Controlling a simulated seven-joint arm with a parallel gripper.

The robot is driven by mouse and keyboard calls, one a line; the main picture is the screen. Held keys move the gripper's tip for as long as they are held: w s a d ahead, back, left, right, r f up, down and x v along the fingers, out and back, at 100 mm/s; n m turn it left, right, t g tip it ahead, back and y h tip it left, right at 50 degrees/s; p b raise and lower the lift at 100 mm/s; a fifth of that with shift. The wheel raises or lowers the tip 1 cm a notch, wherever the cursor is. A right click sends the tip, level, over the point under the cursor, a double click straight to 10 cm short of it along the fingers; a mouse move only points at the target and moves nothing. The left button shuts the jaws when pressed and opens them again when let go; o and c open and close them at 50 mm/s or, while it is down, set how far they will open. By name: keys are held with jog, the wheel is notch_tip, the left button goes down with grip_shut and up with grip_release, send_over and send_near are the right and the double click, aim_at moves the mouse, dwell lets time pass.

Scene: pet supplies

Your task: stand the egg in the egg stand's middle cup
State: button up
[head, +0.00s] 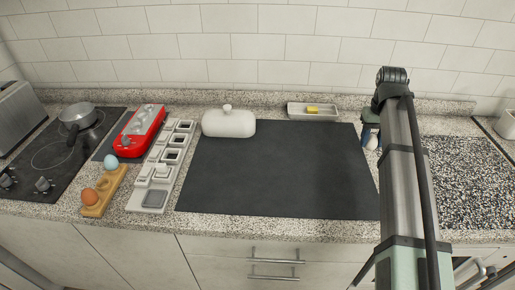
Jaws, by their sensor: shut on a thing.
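The wooden egg stand (97,206) lies on the counter at the left, beside the hob. A brown egg (89,196) stands in its near cup, and a pale blue egg (110,162) is at its far end. The middle cup (103,184) looks empty. My gripper (371,135) appears small at the right, partly behind my arm, far from the stand. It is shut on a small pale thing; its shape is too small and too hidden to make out.
The black hob (33,184) with a pot (78,116) is left. A white lidded dish (229,124) stands behind the dark mat (275,180), which is clear.

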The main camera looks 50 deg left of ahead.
jog(key=s+a+r+n, duration=0.1)
jog(key=s+a+n, duration=0.2)
jog(key=s+a, duration=0.5)
jog(key=s+a+r+n, duration=0.1)
jog(key=s+a+n, duration=0.35)
jog(key=a, duration=0.65)
notch_tip(320, 180, up, 5)
jog(key=n+y, duration=0.1)
jog(key=n, duration=1.6)
send_over(104, 185)
jog(key=shift+m, duration=0.25)
jog(key=f, duration=0.9)
jog(key=shift+d+f, duration=0.2)
jog(key=shift+d, duration=0.05)
jog(key=o, duration=1.1)
jog(key=shift+c, duration=0.2)
jog(key=shift+r, duration=0.1)
notch_tip(104, 185, up, 12)
jog(key=shift+s+d, duration=0.2)
jog(key=shift+d, duration=0.05)
